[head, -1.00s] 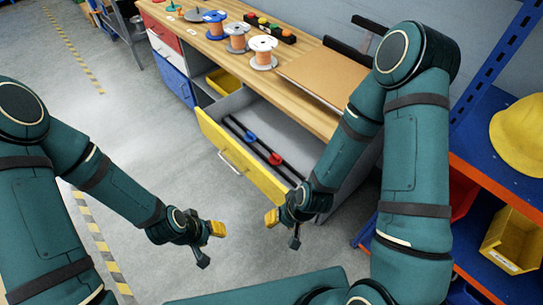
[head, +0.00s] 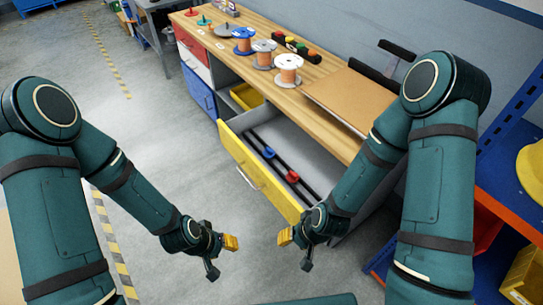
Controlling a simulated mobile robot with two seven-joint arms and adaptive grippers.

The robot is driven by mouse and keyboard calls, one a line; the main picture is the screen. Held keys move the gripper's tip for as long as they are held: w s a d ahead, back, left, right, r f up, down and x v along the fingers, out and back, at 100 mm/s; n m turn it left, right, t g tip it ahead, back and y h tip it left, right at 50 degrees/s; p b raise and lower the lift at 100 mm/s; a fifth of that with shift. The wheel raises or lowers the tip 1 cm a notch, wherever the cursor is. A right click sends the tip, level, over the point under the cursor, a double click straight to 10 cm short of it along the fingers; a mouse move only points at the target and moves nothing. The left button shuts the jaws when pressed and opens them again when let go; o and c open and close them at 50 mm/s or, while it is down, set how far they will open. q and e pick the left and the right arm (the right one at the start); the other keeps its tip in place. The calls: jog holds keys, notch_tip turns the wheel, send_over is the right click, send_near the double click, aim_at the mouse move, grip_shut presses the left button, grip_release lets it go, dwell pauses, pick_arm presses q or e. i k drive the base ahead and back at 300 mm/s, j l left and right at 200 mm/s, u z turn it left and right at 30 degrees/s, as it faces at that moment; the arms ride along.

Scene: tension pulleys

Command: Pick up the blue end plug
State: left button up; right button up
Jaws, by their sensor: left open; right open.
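A small blue piece (head: 270,153), which looks like the blue end plug, lies by dark rails inside the open yellow-fronted drawer (head: 250,172). A similar red piece (head: 292,176) is nearer to me on the rails. My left gripper (head: 222,257) is open and empty over the floor, left of and in front of the drawer. My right gripper (head: 296,251) is open and empty, close to the near end of the drawer front in the picture. Both are apart from the blue piece.
The wooden bench (head: 230,60) carries several wire spools (head: 288,69) and a brown board (head: 350,98). A yellow bin (head: 246,96) sits in a cubby beyond the drawer. A blue and orange shelf (head: 505,185) stands right.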

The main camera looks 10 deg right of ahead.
aim_at(268, 153)
jog(key=u, duration=3.35)
jog(key=z, duration=0.4)
jog(key=l+z, duration=0.1)
jog(key=z, duration=0.75)
jog(key=l+z, duration=0.1)
jog(key=z, duration=0.7)
jog(key=i+l, duration=0.3)
jog(key=l, duration=0.15)
jog(key=i+l, duration=0.3)
jog(key=l, duration=0.2)
jog(key=z, duration=0.05)
